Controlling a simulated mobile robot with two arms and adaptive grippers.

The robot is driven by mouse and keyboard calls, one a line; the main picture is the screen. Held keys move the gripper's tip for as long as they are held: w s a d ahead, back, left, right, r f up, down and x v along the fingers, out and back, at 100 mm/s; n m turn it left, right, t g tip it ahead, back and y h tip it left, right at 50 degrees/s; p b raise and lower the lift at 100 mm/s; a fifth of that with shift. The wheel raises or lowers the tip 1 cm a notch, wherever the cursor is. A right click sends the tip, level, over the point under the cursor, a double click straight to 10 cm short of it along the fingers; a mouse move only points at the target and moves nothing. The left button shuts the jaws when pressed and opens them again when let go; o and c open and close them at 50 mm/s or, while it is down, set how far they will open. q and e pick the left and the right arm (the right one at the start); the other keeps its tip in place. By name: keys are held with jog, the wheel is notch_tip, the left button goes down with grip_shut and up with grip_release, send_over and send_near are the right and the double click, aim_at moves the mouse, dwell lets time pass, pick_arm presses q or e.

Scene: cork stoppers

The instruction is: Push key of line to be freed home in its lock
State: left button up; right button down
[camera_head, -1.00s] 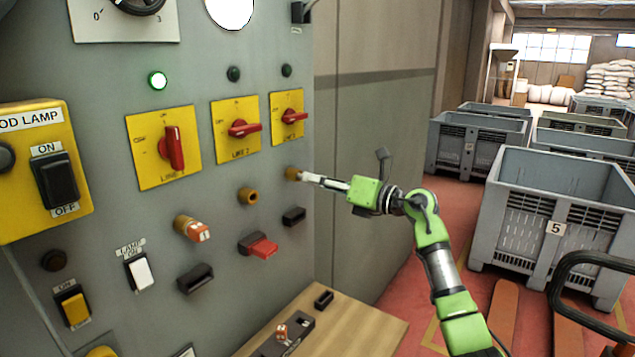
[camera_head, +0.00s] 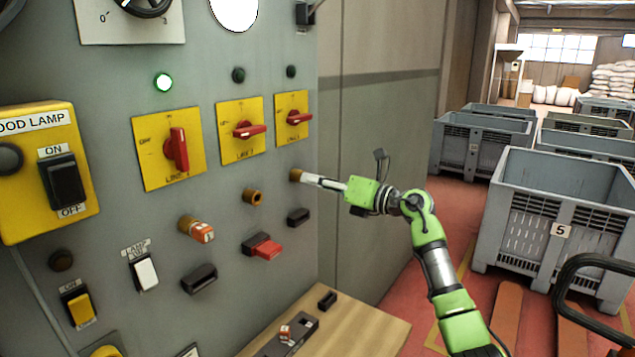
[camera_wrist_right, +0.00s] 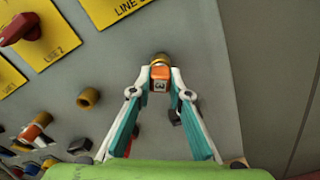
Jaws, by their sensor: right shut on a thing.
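The right gripper (camera_head: 306,179) is at the brass lock (camera_head: 296,175) below the LINE 3 switch (camera_head: 293,117). In the right wrist view the gripper (camera_wrist_right: 160,84) is shut on an orange and white key (camera_wrist_right: 160,73), right up against the brass lock (camera_wrist_right: 160,58). How deep the key sits is hidden. The LINE 3 handle lies about level. The LINE 2 lock (camera_head: 254,197) is empty. Another orange and white key (camera_head: 203,233) sits in the LINE 1 lock (camera_head: 187,224). The left gripper is not in view.
A green lamp (camera_head: 163,82) is lit above the LINE 1 switch (camera_head: 176,150), whose handle is upright. A red piece (camera_head: 266,247) sits in a black holder. A wooden shelf (camera_head: 375,325) below carries a dark block with a tagged key (camera_head: 286,332). Grey crates stand right.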

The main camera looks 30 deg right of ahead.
jog(key=c, duration=1.8)
grip_release()
jog(key=shift+w, duration=0.1)
jog(key=v, duration=1.2)
